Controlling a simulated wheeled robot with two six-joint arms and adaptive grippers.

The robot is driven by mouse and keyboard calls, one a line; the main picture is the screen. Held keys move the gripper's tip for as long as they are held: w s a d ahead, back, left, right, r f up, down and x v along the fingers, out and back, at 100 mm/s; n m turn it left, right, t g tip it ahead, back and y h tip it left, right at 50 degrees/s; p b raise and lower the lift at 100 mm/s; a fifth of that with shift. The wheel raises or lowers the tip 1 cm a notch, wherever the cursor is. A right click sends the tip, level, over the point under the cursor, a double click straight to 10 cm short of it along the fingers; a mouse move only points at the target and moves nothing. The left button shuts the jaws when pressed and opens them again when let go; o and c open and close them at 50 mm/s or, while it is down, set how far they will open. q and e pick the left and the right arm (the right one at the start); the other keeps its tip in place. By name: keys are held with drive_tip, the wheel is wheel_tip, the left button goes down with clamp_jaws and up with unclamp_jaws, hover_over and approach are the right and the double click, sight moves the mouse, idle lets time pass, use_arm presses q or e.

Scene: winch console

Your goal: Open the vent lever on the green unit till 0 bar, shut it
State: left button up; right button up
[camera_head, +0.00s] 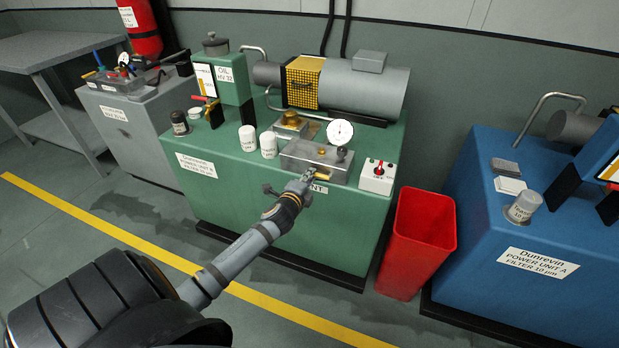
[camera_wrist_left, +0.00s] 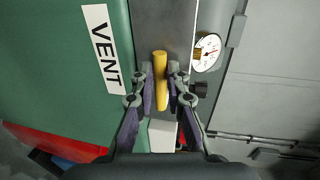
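The green unit (camera_head: 230,190) stands in the middle of the head view, with a grey valve block (camera_head: 318,160) on its top front edge. The yellow vent lever (camera_head: 323,177) sticks out of the block's front, by the VENT label, which reads clearly in the left wrist view (camera_wrist_left: 102,50). My left gripper (camera_head: 306,178) is at the lever. My right gripper is out of view.
A white box with a red knob (camera_head: 378,176) sits right of the block. A red bin (camera_head: 419,240) stands between the green unit and a blue unit (camera_head: 520,285). White filters (camera_head: 268,145) stand left of the block. A grey unit (camera_head: 130,125) is at far left.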

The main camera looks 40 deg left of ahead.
use_arm(q)
clamp_jaws()
drive_tip(key=shift+r, duration=0.1)
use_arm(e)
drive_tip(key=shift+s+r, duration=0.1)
